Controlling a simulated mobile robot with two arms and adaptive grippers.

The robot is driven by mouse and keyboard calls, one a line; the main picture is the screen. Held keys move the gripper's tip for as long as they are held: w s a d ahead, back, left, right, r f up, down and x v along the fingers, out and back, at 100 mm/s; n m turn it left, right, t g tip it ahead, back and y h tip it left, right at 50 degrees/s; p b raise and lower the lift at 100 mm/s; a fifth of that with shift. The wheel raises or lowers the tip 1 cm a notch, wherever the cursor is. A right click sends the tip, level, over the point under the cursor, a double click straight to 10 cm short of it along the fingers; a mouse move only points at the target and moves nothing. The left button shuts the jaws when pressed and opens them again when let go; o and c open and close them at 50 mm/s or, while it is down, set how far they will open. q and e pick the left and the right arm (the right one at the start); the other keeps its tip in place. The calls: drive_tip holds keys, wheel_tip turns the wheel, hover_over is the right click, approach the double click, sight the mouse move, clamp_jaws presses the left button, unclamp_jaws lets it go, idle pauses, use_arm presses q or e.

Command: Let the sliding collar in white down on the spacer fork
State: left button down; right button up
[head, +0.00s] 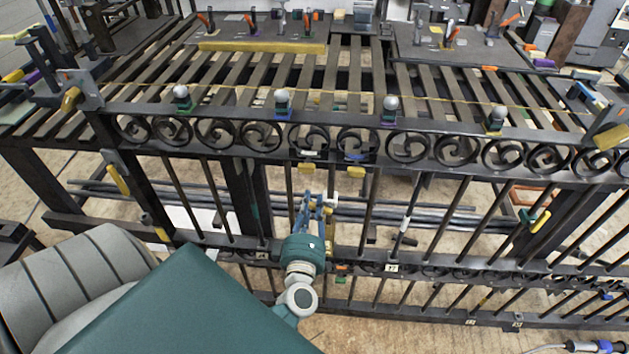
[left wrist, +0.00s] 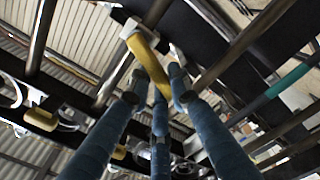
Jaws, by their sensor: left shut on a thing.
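The white sliding collar (head: 329,199) is at a thin upright bar in the middle of the gate, below the scroll band. Its yellow grip shows in the left wrist view (left wrist: 148,62), with white end pieces. My left gripper (head: 312,203) is shut on that grip; in the left wrist view its blue fingers (left wrist: 158,98) close around it. Two small parts with yellow ends hang under the scroll band, one at left (head: 308,168) and one at right (head: 357,172). I cannot tell whether either is the spacer fork. My right gripper is not in view.
The black scroll band (head: 262,136) and lower rail (head: 425,266) bound the bars above and below. Another yellow grip with green (head: 540,221) is at the right, and one more yellow grip (head: 118,180) is at the left. Slatted bench (head: 350,77) lies behind.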

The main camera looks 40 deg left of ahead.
use_arm(q)
drive_tip(key=shift+s+a+f+n+b, duration=0.1)
drive_tip(key=shift+f+n+b, duration=0.2)
drive_tip(key=shift+n, duration=0.3)
drive_tip(key=shift+a+f+n+b, duration=0.15)
drive_tip(key=shift+n+b, duration=0.15)
drive_tip(key=shift+n, duration=0.3)
drive_tip(key=c, duration=1.5)
unclamp_jaws()
drive_tip(key=shift+c, duration=0.2)
drive_tip(key=shift+d, duration=0.1)
drive_tip(key=v, duration=1.2)
